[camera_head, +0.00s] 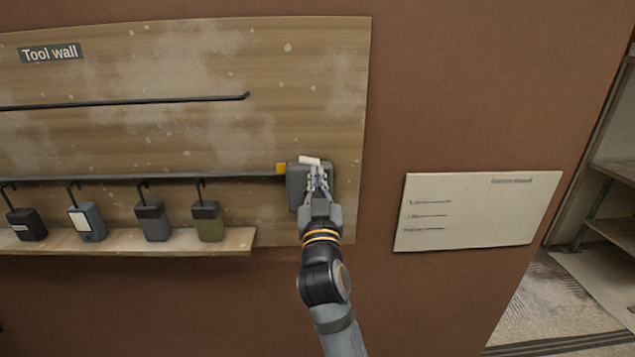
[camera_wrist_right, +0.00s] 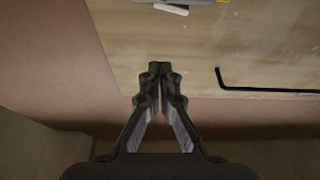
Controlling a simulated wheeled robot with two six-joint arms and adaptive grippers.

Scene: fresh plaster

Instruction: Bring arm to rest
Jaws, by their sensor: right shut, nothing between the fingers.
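My right arm reaches up from the bottom of the head view. My right gripper (camera_head: 318,168) is in front of a dark grey box (camera_head: 296,190) at the right end of the tool wall (camera_head: 200,70), just below a small white stick (camera_head: 309,160). In the right wrist view my right gripper (camera_wrist_right: 160,68) is shut with nothing between its fingertips. The white stick (camera_wrist_right: 171,9) shows there at the top edge, apart from the fingers. My left gripper is not in view.
Several hooked devices, such as a green one (camera_head: 208,226), hang along a wooden ledge (camera_head: 150,243). A black rod (camera_head: 120,102) runs across the board. A white notice (camera_head: 478,210) is on the brown wall to the right. Shelves (camera_head: 615,170) stand at the far right.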

